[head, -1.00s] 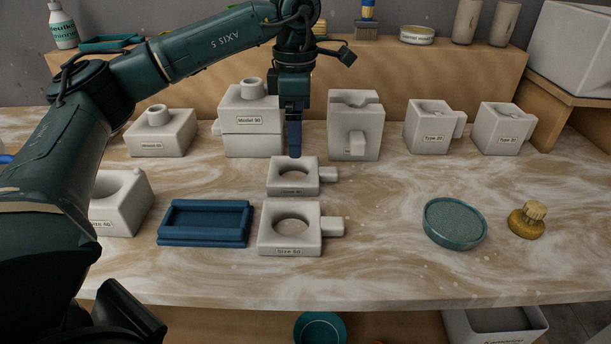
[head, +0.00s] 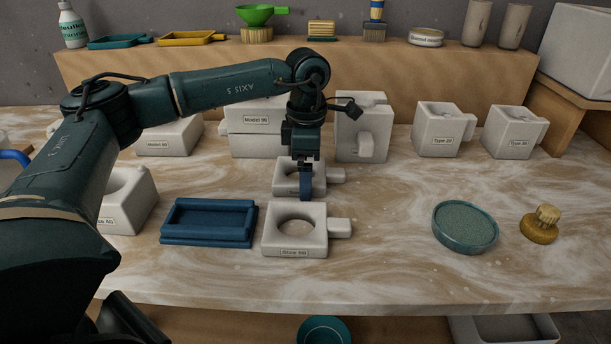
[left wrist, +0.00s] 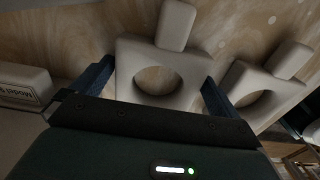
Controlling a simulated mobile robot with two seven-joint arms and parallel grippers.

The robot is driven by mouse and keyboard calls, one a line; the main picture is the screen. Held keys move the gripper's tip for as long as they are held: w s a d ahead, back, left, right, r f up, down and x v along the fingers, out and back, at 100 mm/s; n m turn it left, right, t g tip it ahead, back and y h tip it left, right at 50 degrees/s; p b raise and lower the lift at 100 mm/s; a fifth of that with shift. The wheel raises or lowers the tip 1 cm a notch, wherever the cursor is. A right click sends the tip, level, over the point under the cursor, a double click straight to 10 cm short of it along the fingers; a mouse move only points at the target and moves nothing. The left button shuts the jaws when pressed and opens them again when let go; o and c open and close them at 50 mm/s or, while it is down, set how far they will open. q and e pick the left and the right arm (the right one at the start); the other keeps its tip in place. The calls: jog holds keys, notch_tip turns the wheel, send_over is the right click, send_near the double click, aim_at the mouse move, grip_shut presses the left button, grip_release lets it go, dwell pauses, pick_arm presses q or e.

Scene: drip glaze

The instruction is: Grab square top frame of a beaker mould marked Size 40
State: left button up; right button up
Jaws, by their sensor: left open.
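Two pale square frames with round holes and side tabs lie on the marbled table. The back frame (head: 288,182) has its front partly hidden by my left gripper, and its label cannot be read now. The front frame (head: 284,246) bears a label that looks like Size 50, though blurred. My left gripper (head: 305,192) is open, pointing down at the back frame. In the left wrist view my left gripper (left wrist: 157,78) has its fingers on either side of the back frame (left wrist: 138,60), holding nothing. The front frame (left wrist: 250,78) is to the right there. My right gripper is not in view.
A blue tray (head: 208,240) lies left of the front frame. A labelled pale block with a round opening (head: 130,208) is partly behind my arm. Other moulds, including a block labelled Model (head: 256,143), stand behind. A green dish (head: 465,247) lies right; table between is clear.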

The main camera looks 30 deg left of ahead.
pick_arm(q)
jog(key=shift+c, duration=0.6)
jog(key=c, duration=0.7)
